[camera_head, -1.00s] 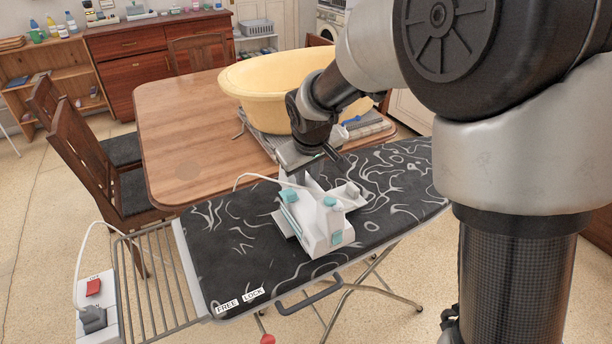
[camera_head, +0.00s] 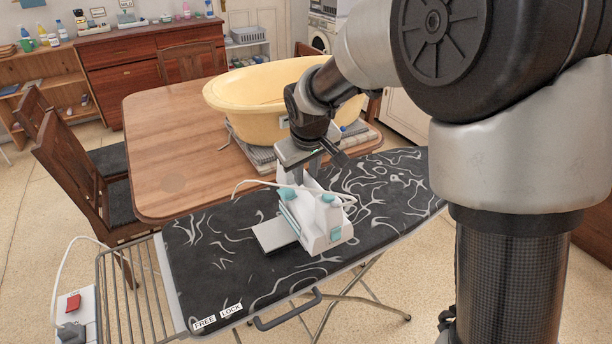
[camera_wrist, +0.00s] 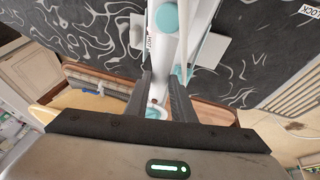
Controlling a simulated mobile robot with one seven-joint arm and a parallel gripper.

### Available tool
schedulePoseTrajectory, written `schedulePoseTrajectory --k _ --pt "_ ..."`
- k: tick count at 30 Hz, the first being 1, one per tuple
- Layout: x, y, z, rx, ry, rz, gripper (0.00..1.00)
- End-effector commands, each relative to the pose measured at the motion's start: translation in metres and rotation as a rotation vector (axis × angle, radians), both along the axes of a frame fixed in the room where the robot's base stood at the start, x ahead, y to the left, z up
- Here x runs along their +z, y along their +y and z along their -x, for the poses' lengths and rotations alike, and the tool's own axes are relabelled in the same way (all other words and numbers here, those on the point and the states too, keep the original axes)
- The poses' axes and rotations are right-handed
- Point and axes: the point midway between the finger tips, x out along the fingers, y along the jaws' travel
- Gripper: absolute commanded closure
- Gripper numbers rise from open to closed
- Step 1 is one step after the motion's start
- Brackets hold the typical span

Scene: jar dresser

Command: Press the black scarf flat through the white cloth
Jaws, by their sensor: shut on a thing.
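My gripper (camera_head: 310,168) is shut on the handle of a white and teal iron (camera_head: 322,228). In the wrist view, my gripper's dark fingers (camera_wrist: 160,100) close on the iron (camera_wrist: 172,45). The iron is over the black-and-white patterned ironing board (camera_head: 215,250); I cannot tell whether it touches down. A flat white patch, seemingly the white cloth (camera_head: 270,236), shows just left of the iron, and in the wrist view too (camera_wrist: 211,52). The iron may cover part of it. I cannot make out the black scarf; it may be hidden under the cloth.
A wooden table (camera_head: 170,150) with a yellow tub (camera_head: 260,95) stands behind the board. A wire rack (camera_head: 130,295) and a power socket box (camera_head: 73,303) are at the board's left end. A white cord trails from the iron.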

Motion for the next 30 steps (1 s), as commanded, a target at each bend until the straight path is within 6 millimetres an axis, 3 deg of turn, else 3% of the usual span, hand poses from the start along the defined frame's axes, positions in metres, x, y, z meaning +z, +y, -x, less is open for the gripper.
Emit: schedulePoseTrajectory --k 1,12,30 --pt "0.012 0.001 -0.003 0.000 -0.010 -0.004 1.00" --pt "0.044 0.001 -0.005 -0.003 -0.010 -0.005 1.00" --pt "0.055 0.001 -0.005 -0.003 -0.010 -0.005 1.00"
